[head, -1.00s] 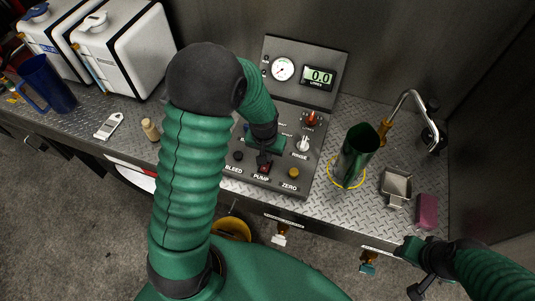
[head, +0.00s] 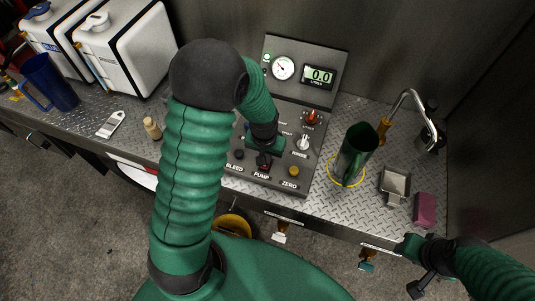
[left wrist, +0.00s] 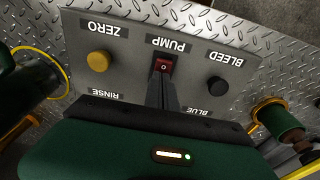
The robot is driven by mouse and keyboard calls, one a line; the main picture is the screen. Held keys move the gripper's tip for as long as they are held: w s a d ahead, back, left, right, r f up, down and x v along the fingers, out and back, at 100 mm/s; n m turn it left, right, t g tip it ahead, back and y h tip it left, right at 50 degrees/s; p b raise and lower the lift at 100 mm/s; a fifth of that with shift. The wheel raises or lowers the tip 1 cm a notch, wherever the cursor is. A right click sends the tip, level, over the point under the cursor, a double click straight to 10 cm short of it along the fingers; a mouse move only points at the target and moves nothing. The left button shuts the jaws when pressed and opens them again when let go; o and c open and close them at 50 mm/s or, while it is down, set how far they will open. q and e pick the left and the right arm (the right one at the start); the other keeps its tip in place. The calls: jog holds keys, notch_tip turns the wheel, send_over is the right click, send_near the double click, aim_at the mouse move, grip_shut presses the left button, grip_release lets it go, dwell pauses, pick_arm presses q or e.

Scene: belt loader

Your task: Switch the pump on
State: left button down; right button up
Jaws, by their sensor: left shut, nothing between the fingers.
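The control panel (head: 310,165) stands on the bench, with the pump switch (left wrist: 164,66) in its lower row above the word PUMP. The switch is a small red rocker with a white O showing. My left gripper (head: 264,161) is shut and empty, its fingertips at the switch; the left wrist view shows the fingers (left wrist: 164,88) right up against it or just short of it, and I cannot tell which. In the head view they partly hide the switch. My right gripper (head: 418,285) hangs at the lower right, away from the panel.
The black BLEED knob (left wrist: 218,84) and yellow ZERO knob (left wrist: 98,61) flank the switch closely. A green jug (head: 356,152) stands in a yellow ring right of the panel, near a tap (head: 408,100). The display (head: 319,77) reads 0.0.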

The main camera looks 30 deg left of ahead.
pick_arm(q)
jog(key=r+p, duration=0.2)
jog(key=w+r+p, duration=0.1)
jog(key=r+p, duration=0.1)
jog(key=shift+r, duration=0.15)
notch_tip(320, 180, up, 9)
jog(key=w+b, duration=0.1)
jog(key=shift+a+r+b, duration=0.2)
jog(key=shift+b, duration=0.2)
